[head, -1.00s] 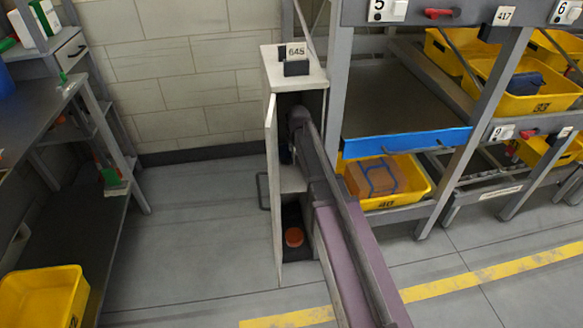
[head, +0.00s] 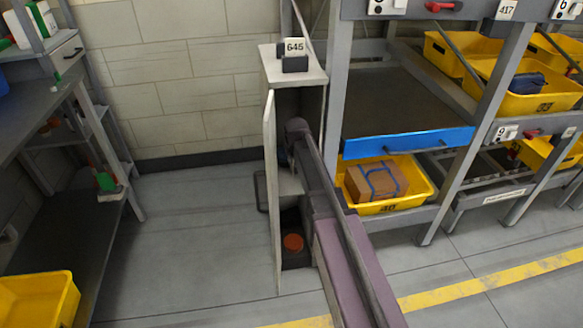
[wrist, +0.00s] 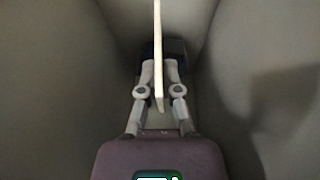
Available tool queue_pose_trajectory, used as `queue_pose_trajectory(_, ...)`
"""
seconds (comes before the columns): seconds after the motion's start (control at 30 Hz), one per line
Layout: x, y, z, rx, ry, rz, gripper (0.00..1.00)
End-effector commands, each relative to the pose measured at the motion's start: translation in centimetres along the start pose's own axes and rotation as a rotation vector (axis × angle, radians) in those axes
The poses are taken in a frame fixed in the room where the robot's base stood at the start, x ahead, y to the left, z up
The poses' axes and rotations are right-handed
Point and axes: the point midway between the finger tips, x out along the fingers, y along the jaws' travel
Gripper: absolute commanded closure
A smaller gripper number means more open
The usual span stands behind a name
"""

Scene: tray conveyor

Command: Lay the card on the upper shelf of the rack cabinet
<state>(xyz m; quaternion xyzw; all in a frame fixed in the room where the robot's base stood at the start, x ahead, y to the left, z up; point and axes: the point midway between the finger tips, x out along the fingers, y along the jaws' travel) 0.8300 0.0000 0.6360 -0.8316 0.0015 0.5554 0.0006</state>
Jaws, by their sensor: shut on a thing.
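The narrow grey cabinet (head: 312,72) stands against the wall, its door (head: 271,190) swung open towards me. My arm reaches into its upper compartment, above a pale inner shelf (head: 289,184). In the head view the arm and cabinet walls hide my gripper and the card. In the wrist view my gripper (wrist: 159,72) is shut on the thin pale card (wrist: 158,40), which shows nearly edge-on between the fingers. Grey walls surround the gripper on both sides. A dark shape lies beyond the fingertips. I cannot tell whether the card touches a shelf.
An orange-red round thing (head: 292,242) lies in the cabinet's lower compartment. A 645 sign (head: 295,48) stands on top. A rack with a blue-edged shelf (head: 410,143) and yellow bins is close on the right. A workbench (head: 45,105) stands left; open floor lies between.

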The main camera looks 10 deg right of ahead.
Motion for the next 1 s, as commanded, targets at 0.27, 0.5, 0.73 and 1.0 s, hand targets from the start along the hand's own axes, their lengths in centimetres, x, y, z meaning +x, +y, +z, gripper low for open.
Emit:
queue_pose_trajectory(0.27,1.4,-0.1,0.6,-0.001,0.000,0.000,1.00)
queue_pose_trajectory(0.5,3.1,-0.1,1.3,-0.001,0.000,0.000,1.00)
queue_pose_trajectory(0.73,3.5,-0.1,1.5,-0.001,0.000,-0.001,1.00)
queue_pose_trajectory(1.0,3.5,-0.2,1.4,-0.002,0.000,-0.001,1.00)
